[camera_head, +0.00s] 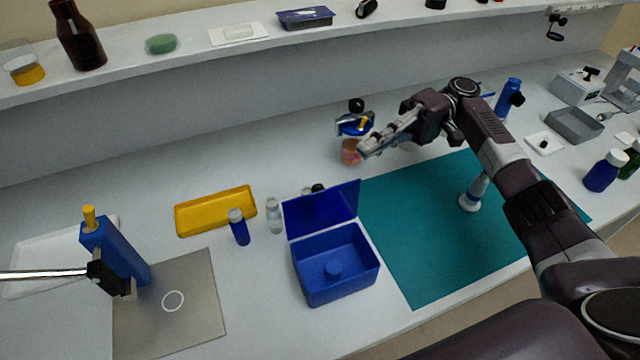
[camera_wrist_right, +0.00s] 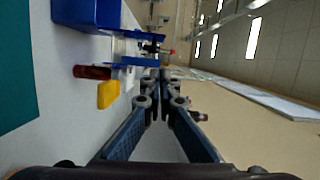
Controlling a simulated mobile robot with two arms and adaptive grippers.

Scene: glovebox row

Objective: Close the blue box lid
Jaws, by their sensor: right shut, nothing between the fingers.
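The blue box (camera_head: 335,289) stands on the bench in front of me, with a small blue round piece inside. Its blue lid (camera_head: 322,210) is raised open, tilted up along the box's back edge. My right gripper (camera_head: 364,149) is behind and to the right of the lid, apart from it and above the bench. It is shut and empty, and its fingers (camera_wrist_right: 160,88) come together in the right wrist view. A blue block-like shape at the top left of that view may be the box. My left gripper is not in view.
A teal mat (camera_head: 420,265) lies right of the box. Left of it are a yellow tray (camera_head: 216,211), small vials (camera_head: 239,228) and a grey plate (camera_head: 200,300) under a blue stand (camera_head: 120,250). An orange-brown jar (camera_head: 350,153) is by my right fingertips. A shelf (camera_head: 200,65) runs behind.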

